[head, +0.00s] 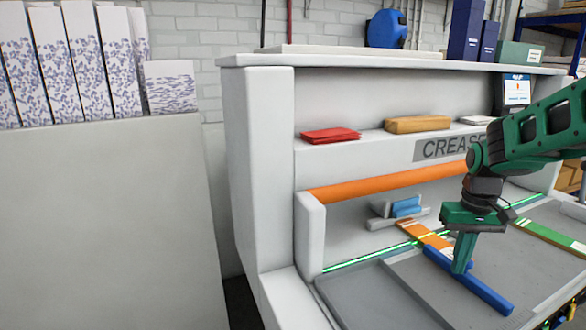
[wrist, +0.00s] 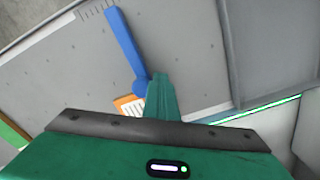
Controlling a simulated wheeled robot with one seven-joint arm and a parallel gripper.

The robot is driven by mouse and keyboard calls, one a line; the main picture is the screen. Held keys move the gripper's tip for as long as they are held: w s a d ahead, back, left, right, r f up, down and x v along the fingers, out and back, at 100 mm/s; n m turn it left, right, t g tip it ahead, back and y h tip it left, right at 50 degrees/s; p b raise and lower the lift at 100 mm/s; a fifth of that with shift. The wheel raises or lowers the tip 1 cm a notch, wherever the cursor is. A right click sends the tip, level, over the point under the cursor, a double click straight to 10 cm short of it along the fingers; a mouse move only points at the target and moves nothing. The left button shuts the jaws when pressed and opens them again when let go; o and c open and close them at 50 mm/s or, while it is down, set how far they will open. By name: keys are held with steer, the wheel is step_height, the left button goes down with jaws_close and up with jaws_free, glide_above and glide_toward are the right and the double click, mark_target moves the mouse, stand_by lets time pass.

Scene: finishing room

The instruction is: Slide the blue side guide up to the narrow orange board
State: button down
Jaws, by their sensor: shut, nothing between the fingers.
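The blue side guide (head: 485,291) is a long straight bar lying on the grey machine bed. It also shows in the wrist view (wrist: 124,42), with a round blue knob at its near end. The narrow orange board (head: 424,234), with white marks, lies flat at the guide's far end in the head view; a piece of it shows in the wrist view (wrist: 128,104). My green gripper (head: 461,268) is shut and empty, pointing down at the guide. In the wrist view its fingers (wrist: 161,82) are beside the knob; I cannot tell whether they touch. They partly hide the board.
The creaser's orange roller (head: 385,185) spans above the bed, and a glowing green line (head: 375,257) runs along its back. A green board (head: 550,236) lies to the right. A grey-and-blue block (head: 405,208) stands behind the orange board. The bed's front is clear.

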steer(key=shift+a, duration=0.1)
steer(key=shift+s+a, duration=0.35)
steer(key=shift+a, duration=0.45)
step_height(320, 180, up, 7)
stand_by(0.6)
steer(key=shift+s, duration=0.1)
steer(key=s+d+f+m, duration=0.2)
steer(key=s+f, duration=0.1)
steer(key=s, duration=0.9)
steer(key=s+d+f+m, duration=0.1)
steer(key=s+f+m, duration=0.1)
steer(key=s, duration=1.1)
steer(key=shift+d+f+m, duration=0.35)
steer(key=shift+f+m, duration=0.05)
steer(key=shift+f, duration=0.4)
